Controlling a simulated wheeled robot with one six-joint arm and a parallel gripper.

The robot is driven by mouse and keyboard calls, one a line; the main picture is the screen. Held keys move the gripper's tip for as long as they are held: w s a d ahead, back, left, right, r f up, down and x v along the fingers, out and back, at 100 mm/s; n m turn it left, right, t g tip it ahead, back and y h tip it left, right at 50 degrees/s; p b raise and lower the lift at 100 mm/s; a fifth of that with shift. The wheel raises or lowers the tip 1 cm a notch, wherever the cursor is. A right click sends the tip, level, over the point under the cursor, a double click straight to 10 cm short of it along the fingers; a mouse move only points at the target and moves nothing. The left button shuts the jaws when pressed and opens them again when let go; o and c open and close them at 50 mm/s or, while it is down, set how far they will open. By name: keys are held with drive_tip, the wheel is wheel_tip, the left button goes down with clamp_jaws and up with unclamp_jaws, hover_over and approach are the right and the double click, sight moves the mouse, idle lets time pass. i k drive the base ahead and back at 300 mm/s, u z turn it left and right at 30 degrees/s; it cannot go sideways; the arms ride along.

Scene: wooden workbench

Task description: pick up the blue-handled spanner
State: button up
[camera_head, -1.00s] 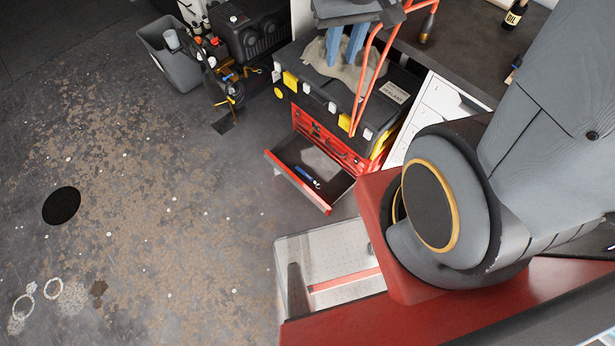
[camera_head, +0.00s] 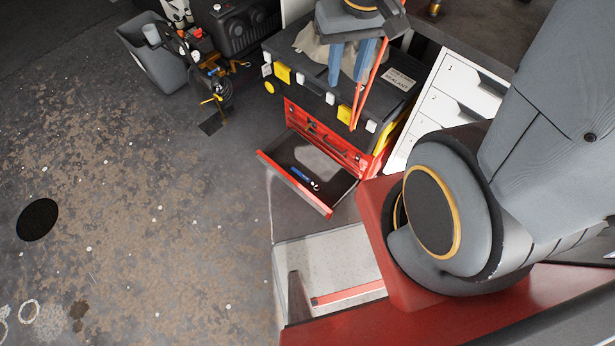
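The blue-handled spanner (camera_head: 305,174) lies in the open red drawer (camera_head: 295,188) at the bottom of the toolbox stack. It is small in the view; its bright metal end points to the lower right. My gripper (camera_head: 348,82) is at the top of the view, above the black toolbox (camera_head: 310,85). Its two blue fingers point down with a gap between them, and nothing shows between them. In the picture it is above and to the right of the spanner, well apart from it.
A grey cloth (camera_head: 313,46) lies on the black toolbox behind my gripper. A white drawer cabinet (camera_head: 447,100) stands to the right. A grey bin (camera_head: 150,60) and a black speaker-like box (camera_head: 238,28) are at the upper left. The floor left of the drawer is mostly clear.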

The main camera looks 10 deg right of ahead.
sight(293, 169)
drive_tip(key=z, duration=1)
drive_tip(key=k, duration=0.9)
drive_tip(key=u, duration=0.35)
drive_tip(key=i, duration=0.5)
